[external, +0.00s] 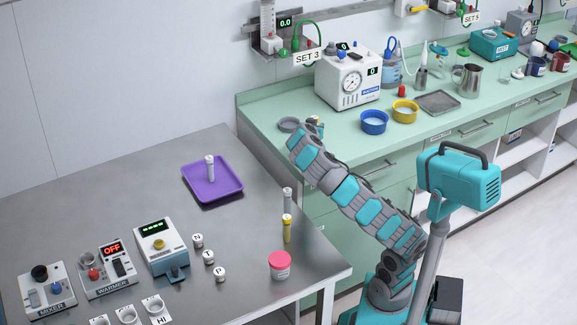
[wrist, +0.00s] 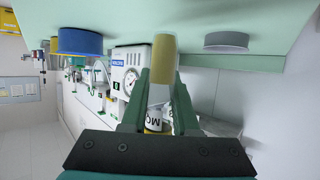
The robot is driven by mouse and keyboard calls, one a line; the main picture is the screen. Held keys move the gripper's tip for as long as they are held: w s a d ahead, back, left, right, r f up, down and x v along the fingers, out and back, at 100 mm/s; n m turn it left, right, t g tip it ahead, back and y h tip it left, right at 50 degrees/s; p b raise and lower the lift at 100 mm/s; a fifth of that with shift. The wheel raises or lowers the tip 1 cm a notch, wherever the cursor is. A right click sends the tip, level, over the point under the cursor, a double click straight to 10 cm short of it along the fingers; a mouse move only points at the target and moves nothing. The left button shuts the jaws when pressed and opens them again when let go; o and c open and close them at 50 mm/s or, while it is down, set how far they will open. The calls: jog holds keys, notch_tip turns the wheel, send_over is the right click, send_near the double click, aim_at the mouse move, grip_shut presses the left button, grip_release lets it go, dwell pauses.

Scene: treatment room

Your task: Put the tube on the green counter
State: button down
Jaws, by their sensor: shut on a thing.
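My gripper (wrist: 163,88) is shut on a tube (wrist: 163,58) with a tan end and a white, partly legible label; a yellow band shows between the fingers. In the external view my gripper (external: 314,127) is over the near left part of the green counter (external: 345,138), and most of the tube is hidden there. In the wrist view, which looks upside down, the tan end points toward the green counter (wrist: 285,20). I cannot tell whether it touches.
A grey dish (external: 289,124) is left of my gripper. A blue dish (external: 374,122), a yellow dish (external: 405,111) and a white gauge box (external: 347,78) stand to the right.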

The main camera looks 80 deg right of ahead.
jog(key=shift+f, duration=1.6)
jog(key=shift+f, duration=0.1)
jog(key=shift+f+b, duration=0.15)
jog(key=shift+b, duration=0.2)
jog(key=c, duration=0.7)
grip_release()
jog(key=shift+r+p, duration=0.3)
jog(key=v, duration=1.2)
